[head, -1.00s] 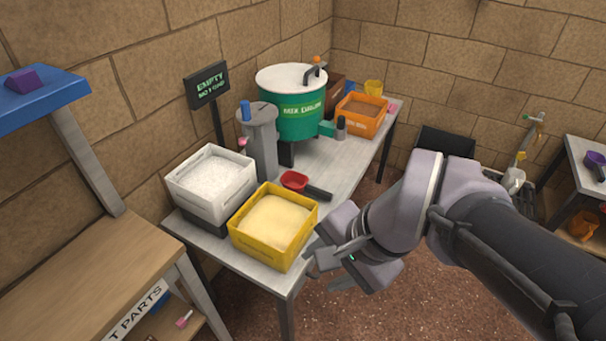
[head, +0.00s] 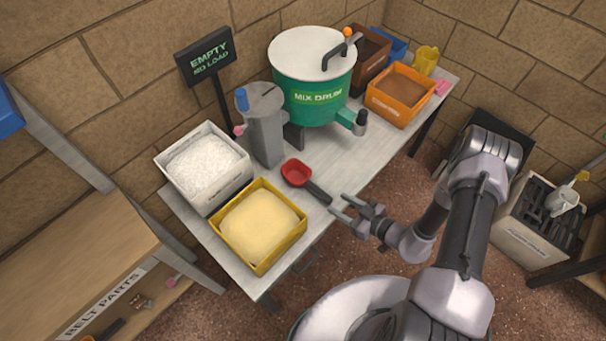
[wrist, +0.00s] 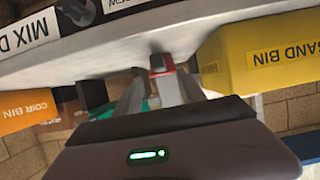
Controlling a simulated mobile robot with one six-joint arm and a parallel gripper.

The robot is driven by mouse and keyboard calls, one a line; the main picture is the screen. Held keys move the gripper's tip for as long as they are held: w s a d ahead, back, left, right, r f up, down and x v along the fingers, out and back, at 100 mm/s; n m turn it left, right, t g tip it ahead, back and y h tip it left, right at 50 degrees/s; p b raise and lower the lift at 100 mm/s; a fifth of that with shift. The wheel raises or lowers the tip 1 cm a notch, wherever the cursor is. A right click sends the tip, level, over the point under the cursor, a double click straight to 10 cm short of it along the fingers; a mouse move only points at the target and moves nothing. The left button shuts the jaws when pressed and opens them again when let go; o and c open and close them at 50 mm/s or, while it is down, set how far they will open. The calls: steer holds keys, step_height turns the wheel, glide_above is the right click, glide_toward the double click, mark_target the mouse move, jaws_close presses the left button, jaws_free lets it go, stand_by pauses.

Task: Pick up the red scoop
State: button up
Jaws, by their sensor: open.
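The red scoop (head: 297,173) lies on the grey table, its red bowl toward the drum and its dark handle pointing toward the table's front edge. My gripper (head: 336,205) is open at that edge, its two fingers pointing at the handle's end. They look close to the handle but not closed on it. In the wrist view, which is upside down, the scoop's dark handle end and a bit of red (wrist: 161,64) show ahead between the fingers of my gripper (wrist: 158,88). Most of the scoop is hidden there.
The yellow sand bin (head: 259,262) and a white bin (head: 232,184) stand left of the scoop. A grey post-like unit (head: 266,138) and the green mix drum (head: 313,100) stand behind it. An orange bin (head: 400,112) is farther right. Table surface right of the scoop is clear.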

mark_target(315, 190)
steer(key=b+x, duration=0.3)
steer(key=x, duration=0.8)
steer(key=shift+f+b, duration=0.15)
steer(key=shift+b, duration=0.2)
steer(key=shift+w+a, duration=0.3)
steer(key=shift+w, duration=0.05)
jaws_close()
